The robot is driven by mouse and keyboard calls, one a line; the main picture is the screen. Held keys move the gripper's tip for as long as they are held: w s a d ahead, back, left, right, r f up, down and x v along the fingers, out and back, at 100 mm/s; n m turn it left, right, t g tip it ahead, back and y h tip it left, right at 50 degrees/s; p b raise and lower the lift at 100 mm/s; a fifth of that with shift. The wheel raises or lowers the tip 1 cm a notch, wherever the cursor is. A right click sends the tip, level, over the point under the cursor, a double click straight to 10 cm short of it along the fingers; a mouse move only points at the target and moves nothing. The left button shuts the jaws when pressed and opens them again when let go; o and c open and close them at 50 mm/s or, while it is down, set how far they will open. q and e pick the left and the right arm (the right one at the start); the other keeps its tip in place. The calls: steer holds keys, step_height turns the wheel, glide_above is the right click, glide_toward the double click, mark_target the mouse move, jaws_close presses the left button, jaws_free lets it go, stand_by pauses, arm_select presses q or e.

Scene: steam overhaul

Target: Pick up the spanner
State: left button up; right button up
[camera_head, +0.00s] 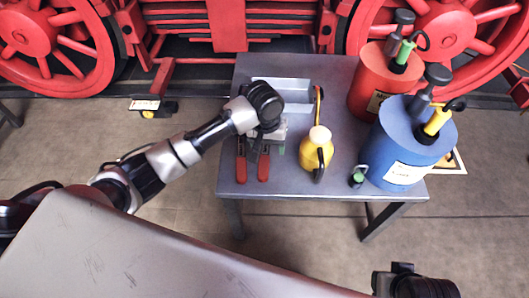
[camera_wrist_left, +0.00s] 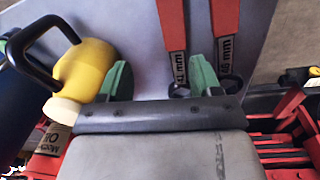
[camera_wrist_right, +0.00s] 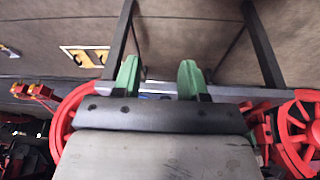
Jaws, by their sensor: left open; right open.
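Two spanners with red handles lie side by side on the grey table (camera_head: 330,183): the left one (camera_head: 241,169) and the right one (camera_head: 264,167). The left wrist view shows their size labels, on the nearer spanner (camera_wrist_left: 174,30) and the farther one (camera_wrist_left: 225,25). My left gripper (camera_wrist_left: 160,80) is open above the table. The nearer spanner lies between its green fingertips in that picture, close to the right one; contact cannot be told. The spanners' upper ends are hidden in the head view. My right gripper (camera_wrist_right: 158,78) is open and empty, away from the spanners.
A yellow oil can (camera_head: 315,155) stands just right of the spanners. A red canister (camera_head: 380,85) and a blue canister (camera_head: 405,145) fill the table's right side. A grey metal piece (camera_head: 281,84) lies behind. Red locomotive wheels (camera_head: 440,30) stand beyond the table.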

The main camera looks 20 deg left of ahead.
arm_select(q)
step_height(320, 180, up, 2)
steer(key=w+a+r+n+y, duration=0.1)
steer(key=w+a, duration=0.1)
steer(key=w, duration=0.1)
steer(key=b, duration=0.2)
glide_above(265, 151)
steer(key=f, duration=0.5)
steer(key=shift+s, duration=0.2)
steer(key=shift+f, duration=0.45)
step_height(265, 151, down, 5)
steer(key=b, duration=0.2)
steer(key=shift+w+r+b, duration=0.1)
steer(key=shift+r+b, duration=0.05)
steer(key=shift+b, duration=0.25)
jaws_close()
arm_select(e)
steer(key=w+a+r+t+y, duration=0.1)
steer(key=w+a+r+t, duration=0.1)
steer(key=w+t, duration=0.4)
steer(key=shift+w+a+t+y, duration=0.3)
steer(key=shift+w+a, duration=0.25)
steer(key=shift+w, duration=0.5)
